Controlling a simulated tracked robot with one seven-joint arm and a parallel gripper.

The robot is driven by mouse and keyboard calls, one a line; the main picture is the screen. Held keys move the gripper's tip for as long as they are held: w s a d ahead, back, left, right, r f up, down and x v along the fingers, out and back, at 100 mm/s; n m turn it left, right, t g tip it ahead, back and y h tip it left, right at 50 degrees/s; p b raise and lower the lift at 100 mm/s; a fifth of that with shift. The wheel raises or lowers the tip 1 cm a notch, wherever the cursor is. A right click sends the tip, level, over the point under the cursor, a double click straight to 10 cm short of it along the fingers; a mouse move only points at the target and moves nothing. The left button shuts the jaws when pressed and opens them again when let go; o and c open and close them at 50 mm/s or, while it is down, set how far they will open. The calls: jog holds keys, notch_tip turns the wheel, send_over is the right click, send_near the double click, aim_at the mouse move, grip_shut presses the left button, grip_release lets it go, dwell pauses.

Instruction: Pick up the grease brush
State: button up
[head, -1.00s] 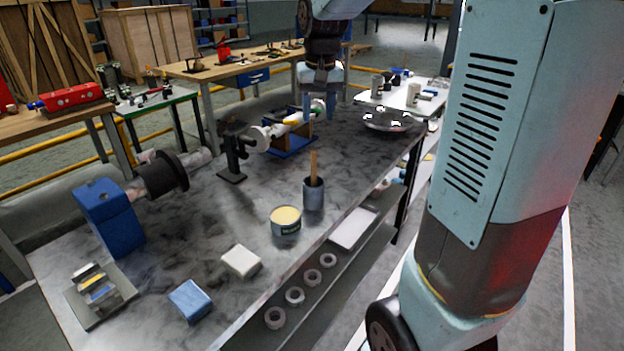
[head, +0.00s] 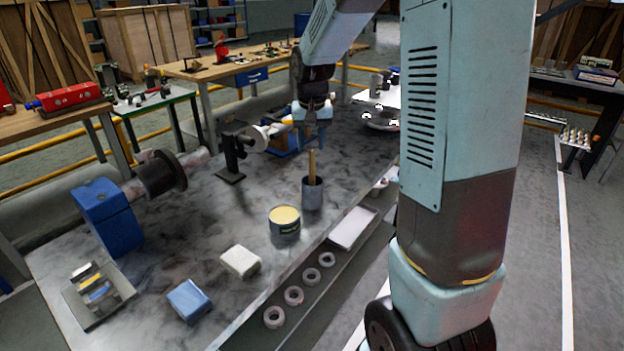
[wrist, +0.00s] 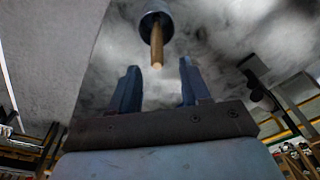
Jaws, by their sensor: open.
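The grease brush (head: 311,165) stands upright in a grey cylindrical cup (head: 312,194) on the dark metal bench. Only its wooden handle shows; the bristle end is hidden in the cup. My gripper (head: 311,135) is open and empty, just above and behind the handle's top in the head view. In the wrist view the handle (wrist: 157,48) points towards the gap between my two blue fingers (wrist: 157,88), beyond their tips. The cup (wrist: 155,12) shows at the top edge there. I see no contact between fingers and handle.
An open tin of yellow grease (head: 285,220) stands in front of the cup. A white block (head: 240,261) and a blue block (head: 189,300) lie nearer. A black stand (head: 231,152) and a blue-based fixture (head: 283,144) are close behind and left of the gripper.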

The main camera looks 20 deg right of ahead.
aim_at(312, 157)
notch_tip(312, 157, down, 4)
jog(key=shift+d+f, duration=0.1)
jog(key=shift+f, duration=0.55)
jog(key=shift+c, duration=0.2)
grip_shut()
